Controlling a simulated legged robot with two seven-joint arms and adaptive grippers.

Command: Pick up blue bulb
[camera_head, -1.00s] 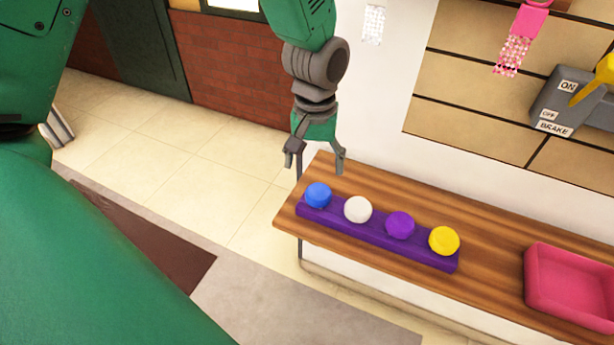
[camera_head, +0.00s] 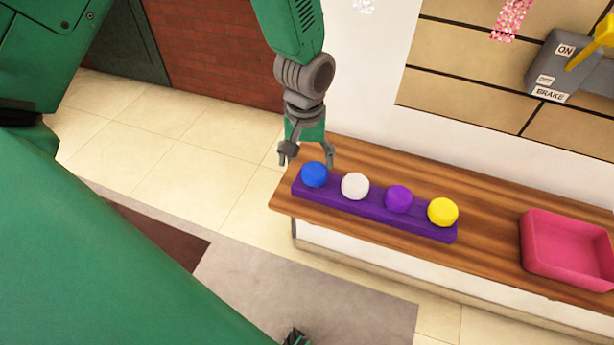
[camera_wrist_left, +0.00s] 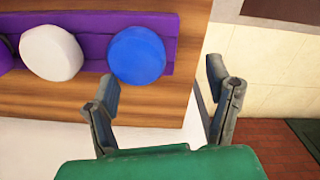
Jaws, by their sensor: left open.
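The blue bulb (camera_head: 314,174) sits at the left end of a purple holder (camera_head: 420,229) on a wooden table. My left gripper (camera_head: 307,159) is open and empty, just behind and above the blue bulb in the head view. In the left wrist view, the blue bulb (camera_wrist_left: 137,55) lies ahead of the open gripper (camera_wrist_left: 165,88), toward the upper left. The left-hand finger appears just below the bulb's edge, and the other finger is off to the right over the floor. The bulb is not between the fingers. Whether a finger touches it I cannot tell.
A white bulb (camera_head: 355,186), a purple bulb (camera_head: 398,198) and a yellow bulb (camera_head: 443,212) share the holder. A pink tray (camera_head: 530,262) stands at the right on the wooden table (camera_head: 485,225). A wall panel with a brake lever box (camera_head: 556,66) is behind. Floor lies left of the table.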

